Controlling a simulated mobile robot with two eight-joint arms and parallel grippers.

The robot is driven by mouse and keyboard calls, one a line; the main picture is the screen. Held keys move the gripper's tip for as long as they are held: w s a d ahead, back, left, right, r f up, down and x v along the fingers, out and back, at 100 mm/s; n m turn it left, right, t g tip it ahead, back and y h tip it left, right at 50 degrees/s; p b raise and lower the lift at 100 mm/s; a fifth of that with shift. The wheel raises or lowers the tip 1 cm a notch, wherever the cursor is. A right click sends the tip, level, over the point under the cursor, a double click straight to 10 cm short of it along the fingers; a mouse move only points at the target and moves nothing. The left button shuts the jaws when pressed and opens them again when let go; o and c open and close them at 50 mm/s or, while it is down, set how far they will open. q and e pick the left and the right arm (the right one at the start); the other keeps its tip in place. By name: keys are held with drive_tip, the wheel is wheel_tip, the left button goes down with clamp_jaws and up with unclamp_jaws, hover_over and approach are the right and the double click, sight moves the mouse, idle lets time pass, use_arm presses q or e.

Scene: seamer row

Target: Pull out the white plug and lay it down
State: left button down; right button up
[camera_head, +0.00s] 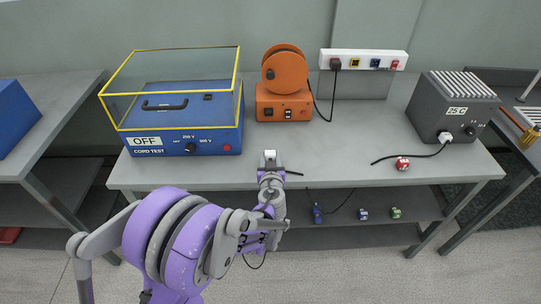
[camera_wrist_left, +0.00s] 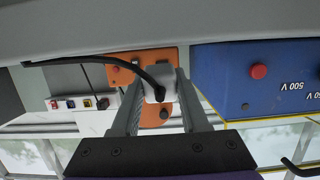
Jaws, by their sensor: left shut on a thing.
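My left gripper (camera_head: 270,175) is over the front part of the middle table, in front of the orange reel box (camera_head: 284,100). It is shut on a white plug (camera_wrist_left: 158,82) with a black cord, best seen in the left wrist view. In the head view the white plug (camera_head: 270,156) shows at the fingertips, clear of any socket; whether it touches the table I cannot tell. Another white plug (camera_head: 445,136) sits in the front of the grey 25 C box (camera_head: 452,105), its black cord running to a red plug (camera_head: 402,163) on the table. My right gripper is not in view.
A blue cord tester (camera_head: 185,125) with a yellow-edged clear cover stands left. A white power strip (camera_head: 363,59) at the back holds the reel's dark plug. Several small plugs (camera_head: 362,213) lie on the lower shelf. The table (camera_head: 335,155) is bare right of my gripper.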

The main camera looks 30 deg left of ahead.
use_arm(q)
drive_tip(key=shift+f+b, duration=0.3)
drive_tip(key=shift+f, duration=0.35)
drive_tip(key=shift+c, duration=1.7)
unclamp_jaws()
drive_tip(key=v, duration=1.1)
drive_tip(key=shift+p, duration=0.45)
drive_tip(key=s+d+r+m+g+h+p, duration=0.3)
drive_tip(key=s+d+h+p, duration=0.1)
drive_tip(key=s, duration=0.5)
drive_tip(key=s+d+r+m+g+h+p, duration=0.3)
drive_tip(key=s+d+r+g+p, duration=0.1)
drive_tip(key=s, duration=0.6)
drive_tip(key=shift+s+d+g+h+p, duration=0.3)
drive_tip(key=shift+d+h+p, duration=0.1)
drive_tip(key=shift+d+p, duration=0.35)
